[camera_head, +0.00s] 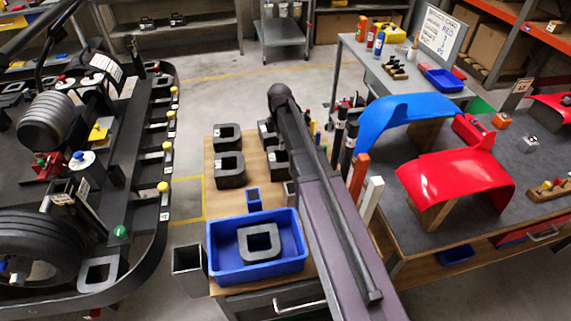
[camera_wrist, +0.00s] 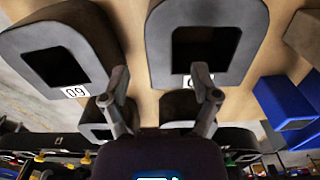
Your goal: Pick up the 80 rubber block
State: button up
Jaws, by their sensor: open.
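Several dark U-shaped rubber blocks stand on the wooden bench top. In the wrist view, the near left block (camera_wrist: 35,45) has a label reading 09, likely an upside-down 60. The near middle block (camera_wrist: 160,45) has a label partly hidden behind my right finger, so I cannot read its number. My gripper (camera_wrist: 160,85) is open and empty, with its fingertips in front of the near middle block's lower edge. In the head view, two blocks (camera_head: 227,137) (camera_head: 230,170) stand left of my arm, and another block (camera_head: 275,160) is partly behind it. My gripper is hidden there.
Red and blue panels (camera_head: 460,182) (camera_head: 410,110) are on the right table. A kart (camera_head: 110,190) stands left.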

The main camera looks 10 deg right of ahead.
jog(key=shift+f+b, duration=1.95)
jog(key=shift+f, duration=0.25)
grip_shut()
